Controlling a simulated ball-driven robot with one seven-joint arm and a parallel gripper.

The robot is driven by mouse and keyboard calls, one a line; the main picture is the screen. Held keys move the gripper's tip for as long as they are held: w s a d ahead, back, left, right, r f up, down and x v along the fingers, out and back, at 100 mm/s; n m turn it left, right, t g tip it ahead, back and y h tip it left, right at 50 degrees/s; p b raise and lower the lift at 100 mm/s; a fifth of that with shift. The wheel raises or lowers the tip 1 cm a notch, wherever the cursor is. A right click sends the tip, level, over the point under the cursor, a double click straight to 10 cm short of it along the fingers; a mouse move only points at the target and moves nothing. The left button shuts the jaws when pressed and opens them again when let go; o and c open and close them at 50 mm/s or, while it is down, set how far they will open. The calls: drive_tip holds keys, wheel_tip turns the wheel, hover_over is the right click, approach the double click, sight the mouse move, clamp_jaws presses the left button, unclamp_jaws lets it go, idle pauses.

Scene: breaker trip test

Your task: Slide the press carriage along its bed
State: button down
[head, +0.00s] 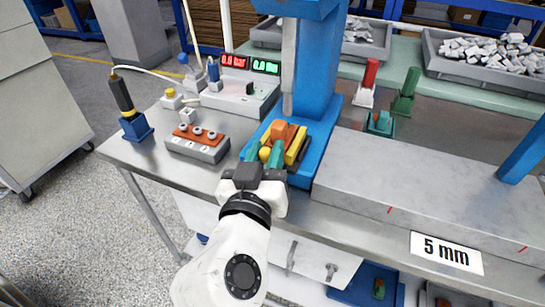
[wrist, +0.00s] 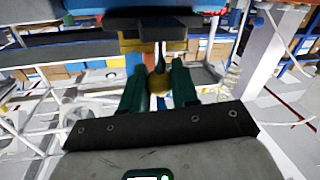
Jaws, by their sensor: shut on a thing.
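The press carriage (head: 295,147), a yellow and dark block with an orange part on top, sits on the blue bed (head: 308,172) at the foot of the blue press column (head: 318,70). A round yellow knob (head: 265,154) stands at its front. My gripper (head: 269,156) reaches in from the front, its green fingers on either side of the knob. In the wrist view the knob (wrist: 159,88) lies between the two fingers (wrist: 159,92), which are shut on it. The carriage's underside and the bed near the fingers are partly hidden.
A grey block (head: 420,190) with red marks and a "5 mm" label (head: 446,253) lies right of the bed. A switch box (head: 197,144) and a meter unit (head: 240,95) stand to the left. Grey bins (head: 480,85) are behind. The bench's front left is clear.

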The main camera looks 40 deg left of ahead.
drive_tip(key=shift+s+a, duration=0.1)
drive_tip(key=shift+a, duration=0.1)
drive_tip(key=c, duration=0.9)
unclamp_jaws()
drive_tip(key=shift+a, duration=0.15)
drive_tip(key=v, duration=1.1)
